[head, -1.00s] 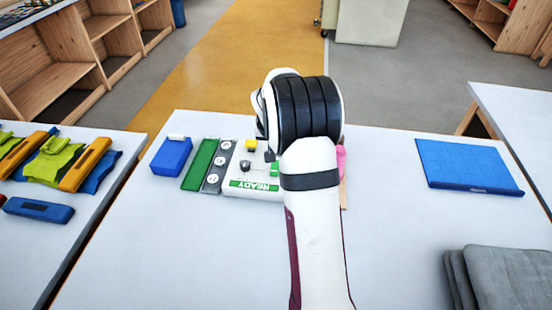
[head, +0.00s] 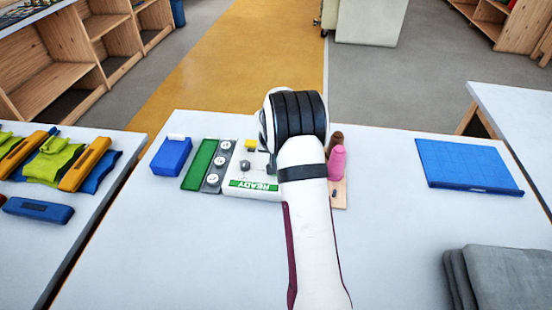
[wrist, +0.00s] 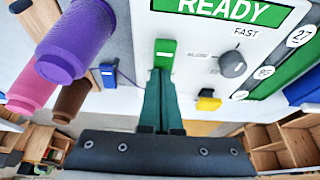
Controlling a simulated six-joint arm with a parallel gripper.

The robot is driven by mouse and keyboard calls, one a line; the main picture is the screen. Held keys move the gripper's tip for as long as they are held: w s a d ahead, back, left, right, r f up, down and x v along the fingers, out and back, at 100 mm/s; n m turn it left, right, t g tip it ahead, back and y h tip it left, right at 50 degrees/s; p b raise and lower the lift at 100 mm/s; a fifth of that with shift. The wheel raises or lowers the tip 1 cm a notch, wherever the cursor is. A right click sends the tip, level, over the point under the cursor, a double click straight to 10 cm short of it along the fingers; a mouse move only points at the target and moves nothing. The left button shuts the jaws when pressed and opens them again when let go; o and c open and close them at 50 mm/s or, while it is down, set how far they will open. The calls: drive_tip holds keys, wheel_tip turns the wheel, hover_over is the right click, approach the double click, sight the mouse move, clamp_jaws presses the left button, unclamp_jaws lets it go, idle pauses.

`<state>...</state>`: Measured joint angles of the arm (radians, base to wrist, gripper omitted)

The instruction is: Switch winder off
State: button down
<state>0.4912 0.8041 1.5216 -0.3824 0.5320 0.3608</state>
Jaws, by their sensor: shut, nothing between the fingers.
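The winder (head: 255,192) is a white box on the table with a green READY display (wrist: 225,8). In the wrist view it also shows a grey knob marked FAST (wrist: 233,64), a green switch piece (wrist: 165,50) and a yellow button (wrist: 208,102). My gripper (wrist: 161,74) is shut and empty, its dark green fingers reaching to the green switch piece. I cannot tell whether they touch it. In the head view my arm hides the fingers and part of the winder.
Purple (wrist: 75,40), pink (head: 337,162) and brown (head: 335,140) spools stand beside the winder. A green strip (head: 200,164), numbered grey strip (head: 217,166) and blue block (head: 172,157) lie left. A blue mat (head: 465,166) and grey cloth (head: 505,280) are right. The front table is clear.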

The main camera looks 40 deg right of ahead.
drive_tip(key=shift+w+f, duration=0.1)
drive_tip(key=shift+f, duration=0.05)
drive_tip(key=shift+s+a, duration=0.55)
drive_tip(key=shift+s, duration=0.1)
drive_tip(key=shift+r, duration=0.45)
drive_tip(key=v, duration=1.3)
drive_tip(key=shift+r, duration=0.15)
drive_tip(key=shift+w+d, duration=0.1)
